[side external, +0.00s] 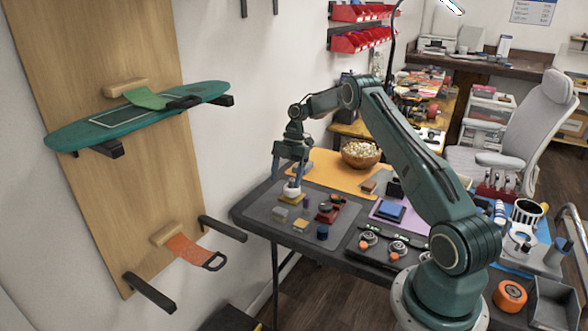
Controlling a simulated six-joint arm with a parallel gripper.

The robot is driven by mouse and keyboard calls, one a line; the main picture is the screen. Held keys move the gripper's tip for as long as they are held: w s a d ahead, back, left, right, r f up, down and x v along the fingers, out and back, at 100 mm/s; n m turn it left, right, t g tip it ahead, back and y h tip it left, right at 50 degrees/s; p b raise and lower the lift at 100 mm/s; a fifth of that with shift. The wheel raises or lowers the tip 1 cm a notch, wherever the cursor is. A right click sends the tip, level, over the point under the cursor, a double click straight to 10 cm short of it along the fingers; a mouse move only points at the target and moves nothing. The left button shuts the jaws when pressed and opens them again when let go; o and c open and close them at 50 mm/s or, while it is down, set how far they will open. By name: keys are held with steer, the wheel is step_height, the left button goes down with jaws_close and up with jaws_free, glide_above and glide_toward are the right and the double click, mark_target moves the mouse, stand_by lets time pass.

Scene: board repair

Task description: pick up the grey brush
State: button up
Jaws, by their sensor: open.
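My gripper (288,181) points down over the left part of the dark grey mat (262,211) on the table. Its fingers are apart. A small pale, rounded object (291,189) stands on the mat at the fingertips, seemingly between or just behind them. It may be the grey brush, but it is too small to tell for sure. I cannot tell whether the fingers touch it.
Yellowish blocks (280,214), a dark blue cylinder (322,232) and a red block (327,214) stand close by on the mat. A wooden bowl (361,157) sits behind on an orange mat (325,168). A wall-mounted green skateboard (140,114) is at the left.

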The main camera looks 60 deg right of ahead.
mark_target(280, 210)
steer(key=shift+x, duration=3.35)
steer(key=shift+f, duration=0.1)
steer(key=shift+x, duration=2.5)
steer(key=shift+d, duration=0.15)
steer(key=shift+c, duration=0.2)
steer(key=c, duration=1)
